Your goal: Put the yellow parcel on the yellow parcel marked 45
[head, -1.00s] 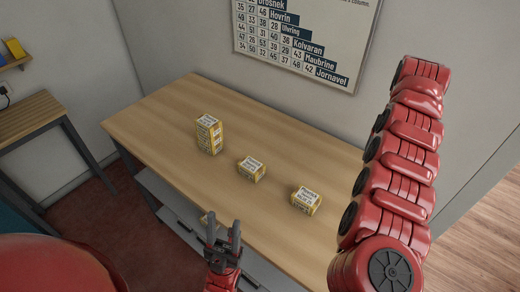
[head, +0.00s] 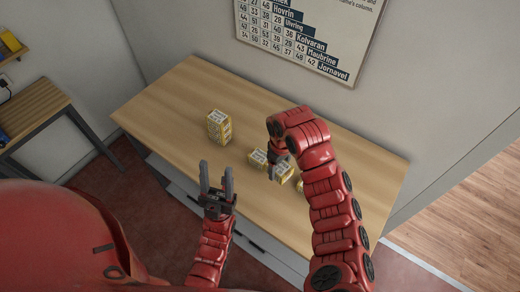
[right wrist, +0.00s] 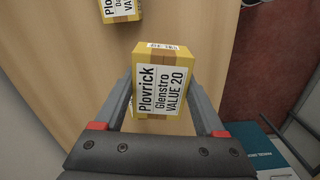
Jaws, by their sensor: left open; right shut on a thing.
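My right gripper (right wrist: 163,112) is shut on a yellow parcel (right wrist: 162,78) in the right wrist view; its label reads "Plovrick Glenstro VALUE 20". In the head view this parcel (head: 283,173) shows just below the right gripper (head: 280,159), over the counter. My left gripper (head: 215,172) is open and empty at the counter's front edge. No mark 45 is readable on any parcel.
The wooden counter (head: 190,90) is bare at its left and back. Another yellow parcel (right wrist: 120,8) is cut off at the top of the right wrist view. A chart (head: 310,35) hangs on the wall behind. A side table (head: 30,110) stands at left.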

